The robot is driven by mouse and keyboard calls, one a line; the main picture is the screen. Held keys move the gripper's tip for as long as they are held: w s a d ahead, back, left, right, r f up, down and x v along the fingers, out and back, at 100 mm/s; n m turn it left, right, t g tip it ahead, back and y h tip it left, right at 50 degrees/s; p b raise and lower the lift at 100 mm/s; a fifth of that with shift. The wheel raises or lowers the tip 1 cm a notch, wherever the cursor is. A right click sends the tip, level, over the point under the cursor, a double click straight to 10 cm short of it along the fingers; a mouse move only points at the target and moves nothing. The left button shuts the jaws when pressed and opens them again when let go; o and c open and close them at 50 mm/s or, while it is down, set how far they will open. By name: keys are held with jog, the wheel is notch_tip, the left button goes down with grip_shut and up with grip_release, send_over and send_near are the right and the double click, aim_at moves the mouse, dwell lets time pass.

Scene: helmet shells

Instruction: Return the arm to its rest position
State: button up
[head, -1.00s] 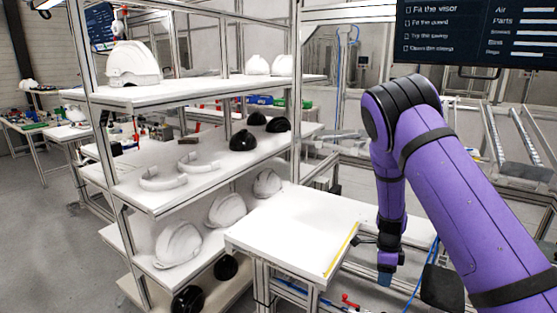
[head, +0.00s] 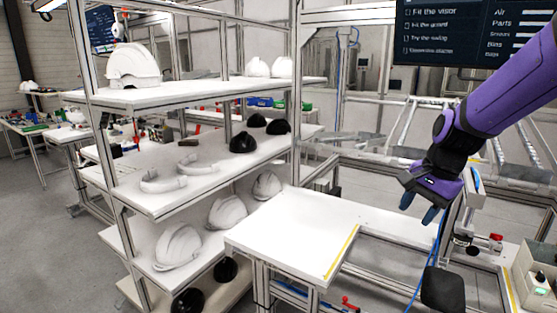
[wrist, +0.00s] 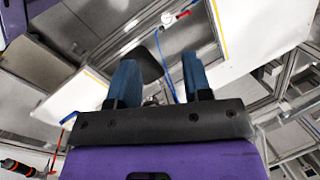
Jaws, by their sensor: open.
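My purple arm reaches in from the upper right of the head view. My gripper (head: 420,208) hangs to the right of the white table, pointing down, with its two blue-grey fingers apart. In the wrist view my gripper (wrist: 160,85) shows both fingers spread with nothing between them. The white table (head: 285,235) with a yellow edge strip stands left of the gripper, and its top is bare.
A shelf rack (head: 170,188) on the left holds white helmet shells (head: 178,247), visors and black domes. A dark screen (head: 475,35) hangs at the upper right. A bin (head: 538,275) stands at the lower right. Metal rails and frames surround the gripper.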

jog(key=s+r+n+t, duration=0.1)
jog(key=s+r+n, duration=0.2)
jog(key=s, duration=0.4)
jog(key=s+r+n+t+h, duration=0.1)
jog(key=s+r+n, duration=0.3)
jog(key=s, duration=0.3)
jog(key=s+d+r+n+t+h, duration=0.1)
jog(key=s+r+n+t, duration=0.1)
jog(key=s, duration=0.5)
jog(key=shift+s+r+n, duration=0.15)
jog(key=shift+r+n, duration=0.55)
jog(key=shift+n, duration=0.1)
